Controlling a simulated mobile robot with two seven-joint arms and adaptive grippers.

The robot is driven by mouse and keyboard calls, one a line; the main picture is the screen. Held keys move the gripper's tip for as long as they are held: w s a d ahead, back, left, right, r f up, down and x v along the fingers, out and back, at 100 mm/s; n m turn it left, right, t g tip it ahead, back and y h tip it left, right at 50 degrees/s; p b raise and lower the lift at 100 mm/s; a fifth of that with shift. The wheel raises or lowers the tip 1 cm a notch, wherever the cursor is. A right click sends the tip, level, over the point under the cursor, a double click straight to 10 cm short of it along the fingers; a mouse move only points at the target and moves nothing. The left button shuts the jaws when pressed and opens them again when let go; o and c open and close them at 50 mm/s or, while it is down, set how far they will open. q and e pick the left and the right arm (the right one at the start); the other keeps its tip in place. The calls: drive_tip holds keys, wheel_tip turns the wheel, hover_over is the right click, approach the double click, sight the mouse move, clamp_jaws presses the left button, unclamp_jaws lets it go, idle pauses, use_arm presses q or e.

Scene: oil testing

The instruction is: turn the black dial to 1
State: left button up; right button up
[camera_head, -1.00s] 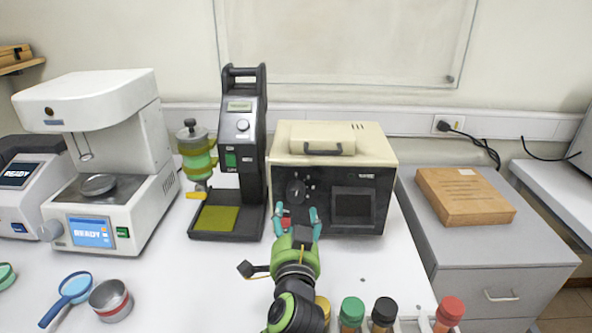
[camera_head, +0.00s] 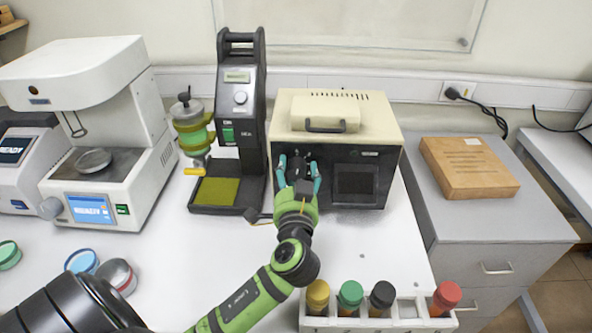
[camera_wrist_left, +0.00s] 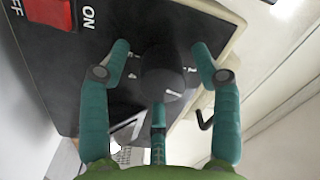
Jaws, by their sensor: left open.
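The black dial (camera_wrist_left: 166,76) is on the dark front panel (camera_wrist_left: 70,62) of the beige-topped device. In the wrist view a small white mark shows on its lower face, and small white numbers sit around it; I cannot tell which one it points to. My left gripper (camera_head: 299,172) is open, its teal fingers spread on either side of the dial. In the wrist view the gripper (camera_wrist_left: 160,52) has fingertips left and right of the dial and a third teal finger below it. I cannot see clear contact. In the head view the fingers mostly hide the dial.
A red ON switch (camera_wrist_left: 48,12) sits on the same panel. The black stand (camera_head: 240,120) is just left of the device (camera_head: 385,115). A white rack (camera_head: 345,324) with several coloured-cap bottles stands in front. A wooden box (camera_head: 468,168) lies on the right cabinet.

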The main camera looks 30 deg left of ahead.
use_arm(q)
drive_tip(key=c, duration=1.1)
drive_tip(key=shift+c, duration=0.3)
drive_tip(key=shift+f+b, duration=0.2)
drive_tip(key=shift+b, duration=0.15)
drive_tip(key=shift+f+n+b, duration=0.1)
drive_tip(key=shift+n+b, duration=0.4)
drive_tip(key=shift+n, duration=0.1)
drive_tip(key=shift+n+b, duration=0.45)
drive_tip(key=shift+n, duration=0.15)
use_arm(e)
drive_tip(key=f, duration=0.1)
drive_tip(key=s+f, duration=0.1)
drive_tip(key=shift+a+f, duration=0.1)
drive_tip(key=shift+f, duration=0.2)
drive_tip(key=shift+w, duration=0.1)
